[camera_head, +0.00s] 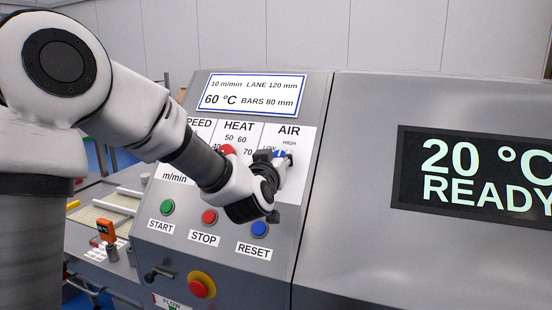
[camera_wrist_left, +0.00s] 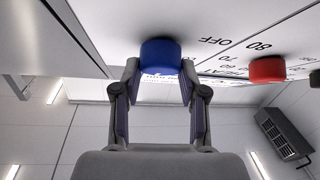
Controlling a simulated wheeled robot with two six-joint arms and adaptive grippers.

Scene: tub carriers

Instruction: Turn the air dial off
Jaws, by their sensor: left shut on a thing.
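The air dial (camera_head: 279,153) is a blue knob under the AIR label on the sloping control panel. LOW and HIGH marks show around it. In the left wrist view the blue knob (camera_wrist_left: 160,56) sits between my fingertips, with the word OFF printed to its right. My left gripper (camera_head: 272,160) is shut on the knob, and it also shows in the left wrist view (camera_wrist_left: 159,75), one finger on each side. The gripper and wrist cover part of the dial's scale. I cannot tell which mark the dial points to. My right gripper is not in view.
A red heat knob (camera_head: 227,150) is just left of the air dial, close to my wrist. Below are START (camera_head: 167,207), STOP (camera_head: 209,217) and RESET (camera_head: 259,229) buttons and a red emergency knob (camera_head: 201,285). A display (camera_head: 475,175) at right reads 20 °C READY.

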